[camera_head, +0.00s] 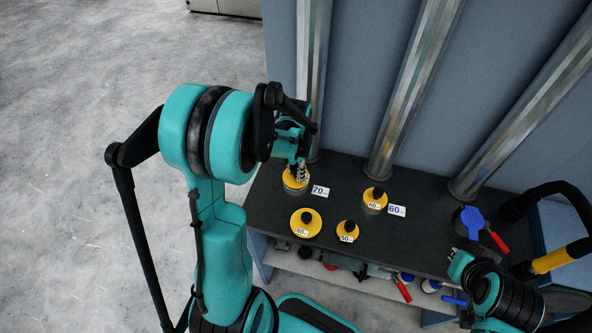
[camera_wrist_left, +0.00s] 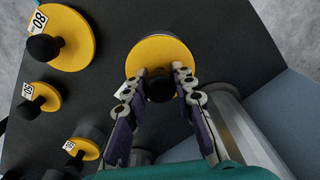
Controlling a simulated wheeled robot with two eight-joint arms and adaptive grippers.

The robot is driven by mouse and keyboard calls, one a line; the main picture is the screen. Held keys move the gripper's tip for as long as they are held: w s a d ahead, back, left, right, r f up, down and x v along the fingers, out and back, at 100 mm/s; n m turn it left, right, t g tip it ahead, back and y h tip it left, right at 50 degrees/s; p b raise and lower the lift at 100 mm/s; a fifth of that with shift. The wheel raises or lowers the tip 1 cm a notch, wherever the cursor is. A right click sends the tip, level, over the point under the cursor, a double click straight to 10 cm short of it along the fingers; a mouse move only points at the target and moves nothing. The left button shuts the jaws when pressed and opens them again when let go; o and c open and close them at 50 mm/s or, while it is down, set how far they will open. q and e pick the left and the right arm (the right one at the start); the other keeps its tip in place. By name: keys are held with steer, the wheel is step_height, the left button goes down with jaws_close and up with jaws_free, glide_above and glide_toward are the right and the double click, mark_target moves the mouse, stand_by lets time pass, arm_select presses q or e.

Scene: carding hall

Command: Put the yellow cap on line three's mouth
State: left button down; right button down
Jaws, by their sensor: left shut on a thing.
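My left gripper (camera_head: 302,172) is shut on the black knob of a yellow cap (camera_head: 294,182). In the left wrist view the two fingers (camera_wrist_left: 160,82) close around the knob, and the yellow disc (camera_wrist_left: 150,50) shows beyond them. The cap is over a short grey mouth beside the 70 card (camera_head: 320,191); I cannot tell whether it is fully seated. Another yellow cap (camera_head: 374,197) marked 60 sits on a grey mouth beside the 60 card (camera_head: 397,211). My right gripper (camera_head: 460,265) is at the lower right; its jaw opening is unclear.
Yellow caps marked 80 (camera_head: 303,224) and 50 (camera_head: 347,233) lie on the dark bench (camera_head: 268,203). Steel pipes (camera_head: 408,90) rise at the back. A blue part (camera_head: 468,222) with a red handle and a black hose stand at the right. Tools lie on the lower shelf.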

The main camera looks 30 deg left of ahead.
arm_select(q)
steer(key=shift+f+b, duration=0.4)
steer(key=shift+f, duration=0.1)
steer(key=c, duration=1.3)
jaws_free()
steer(key=shift+o, duration=0.2)
steer(key=shift+r, duration=0.1)
steer(key=shift+r+p, duration=0.55)
steer(key=shift+p, duration=0.15)
step_height(320, 180, up, 12)
steer(key=p, duration=0.3)
steer(key=s+d+r+n+t, duration=0.4)
steer(key=s+d+r+t, duration=0.2)
steer(key=s+d, duration=0.4)
steer(key=shift+s+d+n+t, duration=0.3)
steer(key=shift+s+t, duration=0.25)
steer(key=shift+t, duration=0.05)
